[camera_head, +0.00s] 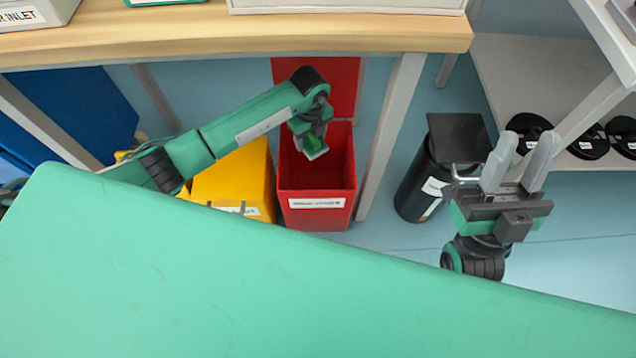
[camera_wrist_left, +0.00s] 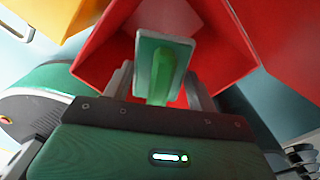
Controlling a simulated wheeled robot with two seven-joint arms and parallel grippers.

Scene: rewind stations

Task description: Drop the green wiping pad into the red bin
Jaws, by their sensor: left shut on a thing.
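The red bin (camera_head: 316,213) stands on the floor under the wooden bench, with a white label on its front. My left gripper (camera_head: 312,146) hangs over the bin's opening, pointing down. It is shut on the green wiping pad (camera_head: 310,144), which is mostly hidden by the gripper in the head view. In the left wrist view the green wiping pad (camera_wrist_left: 163,68) shows between the fingers, with a pale edge and a green grip, and the red bin's walls (camera_wrist_left: 232,50) surround it. My right gripper (camera_head: 518,162) is open and empty at the right, fingers upward.
A yellow bin (camera_head: 238,182) stands just left of the red bin. A black cylindrical bin (camera_head: 420,186) stands to the right beyond the bench leg (camera_head: 392,130). The wooden bench top (camera_head: 240,32) is above, and a shelf with black spools (camera_head: 588,142) is at the right.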

